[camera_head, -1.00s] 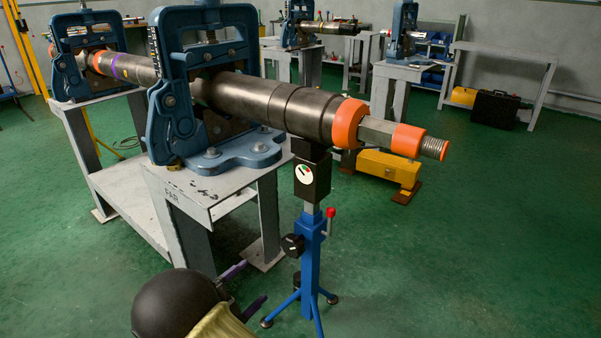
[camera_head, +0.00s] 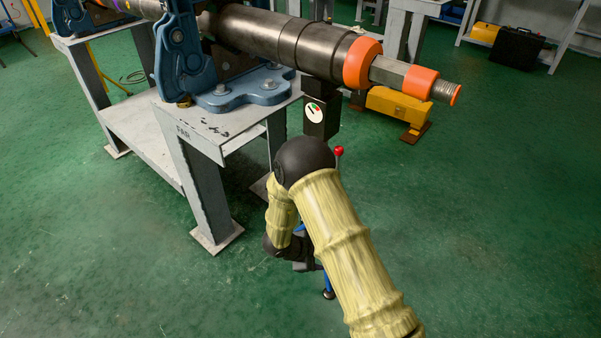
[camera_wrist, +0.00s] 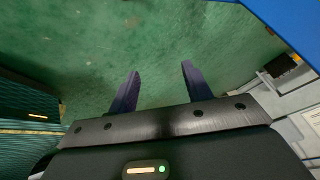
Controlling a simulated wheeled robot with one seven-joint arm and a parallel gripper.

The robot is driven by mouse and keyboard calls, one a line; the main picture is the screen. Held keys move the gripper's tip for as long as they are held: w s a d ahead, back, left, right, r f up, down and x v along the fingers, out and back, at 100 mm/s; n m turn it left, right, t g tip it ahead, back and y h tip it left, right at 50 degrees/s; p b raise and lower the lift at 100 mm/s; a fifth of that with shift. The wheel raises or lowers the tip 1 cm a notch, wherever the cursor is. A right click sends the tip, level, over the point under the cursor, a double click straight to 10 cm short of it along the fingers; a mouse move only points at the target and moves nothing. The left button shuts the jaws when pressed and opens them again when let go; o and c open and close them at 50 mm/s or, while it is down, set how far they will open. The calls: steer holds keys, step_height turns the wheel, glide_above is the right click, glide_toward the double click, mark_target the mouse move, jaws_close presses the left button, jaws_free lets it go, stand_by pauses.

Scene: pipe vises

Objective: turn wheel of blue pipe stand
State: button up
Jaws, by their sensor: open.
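The blue pipe stand stands under the free end of the pipe (camera_head: 262,38). In the head view its black head with a round dial (camera_head: 321,112) and its red-knobbed lever (camera_head: 338,152) show, but my arm covers most of its blue post. Its black wheel is hidden behind my arm. My gripper is low beside the stand, with its fingers hidden in the head view. In the wrist view my gripper (camera_wrist: 160,68) has its two purple fingers apart, with only green floor between them. A blue bar (camera_wrist: 290,22), probably part of the stand, crosses the top right corner close by.
A grey steel table (camera_head: 205,160) with a blue vise (camera_head: 185,55) stands left of the stand. A yellow block (camera_head: 398,105) is on the floor behind it. A black case (camera_head: 515,47) sits at the back right. Green floor is open at right and front left.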

steer(key=s+d+f+m+g+y+p, duration=0.1)
steer(key=s+d+f+g+y+p, duration=0.1)
steer(key=s+f+g+y, duration=0.3)
step_height(320, 180, up, 12)
steer(key=w+a+m+t+y+p, duration=0.1)
steer(key=w+m+t+y+p, duration=0.2)
steer(key=y, duration=0.9)
steer(key=w+d+r+m+t+y+p, duration=0.1)
steer(key=w+d+r+t, duration=0.1)
steer(key=r, duration=0.5)
steer(key=w+d+r+m+t+y+p, duration=0.1)
steer(key=d+r+m+t+y, duration=0.1)
steer(key=d+r+t, duration=0.3)
steer(key=shift+w+d+r+t, duration=0.25)
steer(key=shift+w+r+t, duration=0.15)
steer(key=shift+r+t, duration=0.65)
steer(key=shift+f, duration=0.2)
steer(key=b+x, duration=0.2)
steer(key=x, duration=0.6)
steer(key=b+x, duration=0.3)
steer(key=x, duration=0.5)
steer(key=shift+w+a+r, duration=0.15)
steer(key=shift+a+r, duration=0.1)
steer(key=shift+w+a+r, duration=0.15)
steer(key=shift+w+a, duration=0.15)
steer(key=shift+a, duration=0.05)
